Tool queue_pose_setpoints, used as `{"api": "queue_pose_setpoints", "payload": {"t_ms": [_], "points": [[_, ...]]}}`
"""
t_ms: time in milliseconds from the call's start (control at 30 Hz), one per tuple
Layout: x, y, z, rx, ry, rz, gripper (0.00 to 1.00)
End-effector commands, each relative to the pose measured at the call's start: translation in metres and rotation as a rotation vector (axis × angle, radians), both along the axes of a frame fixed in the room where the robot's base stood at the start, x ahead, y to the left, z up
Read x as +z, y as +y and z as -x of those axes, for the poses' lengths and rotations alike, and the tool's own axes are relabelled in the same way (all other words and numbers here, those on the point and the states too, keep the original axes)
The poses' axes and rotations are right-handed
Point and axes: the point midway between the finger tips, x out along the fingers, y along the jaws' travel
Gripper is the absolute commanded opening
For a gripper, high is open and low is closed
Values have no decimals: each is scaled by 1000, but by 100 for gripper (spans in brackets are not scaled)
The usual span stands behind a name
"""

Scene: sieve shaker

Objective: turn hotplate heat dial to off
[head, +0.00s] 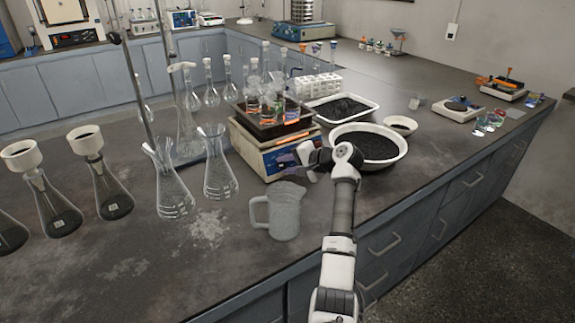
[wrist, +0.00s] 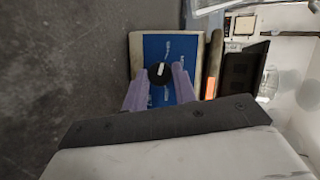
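The hotplate (head: 253,149) is a pale box with a blue front panel. It stands on the dark bench and carries a dark tray of coloured flasks. In the wrist view its blue panel (wrist: 156,48) faces me, with a round black dial (wrist: 160,75) bearing a white pointer mark. My gripper (wrist: 161,70) is at the panel, its two purple fingers apart, one on each side of the dial. I cannot tell whether they touch it. In the head view my gripper (head: 290,160) covers part of the front panel, and the dial is hidden.
A glass beaker with a handle (head: 284,211) stands just in front of my gripper. A white bowl of black grains (head: 398,158) is close on the right. Conical flasks (head: 220,172) stand to the left.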

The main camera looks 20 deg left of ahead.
Motion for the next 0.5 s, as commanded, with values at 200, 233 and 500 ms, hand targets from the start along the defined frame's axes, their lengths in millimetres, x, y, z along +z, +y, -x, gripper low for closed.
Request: {"api": "queue_pose_setpoints", "payload": {"t_ms": [200,233,500], "points": [[-1,0,0,0,2,1,48],[-1,0,0,0,2,1,48],[2,-5,1,-1,0,-1,48]]}}
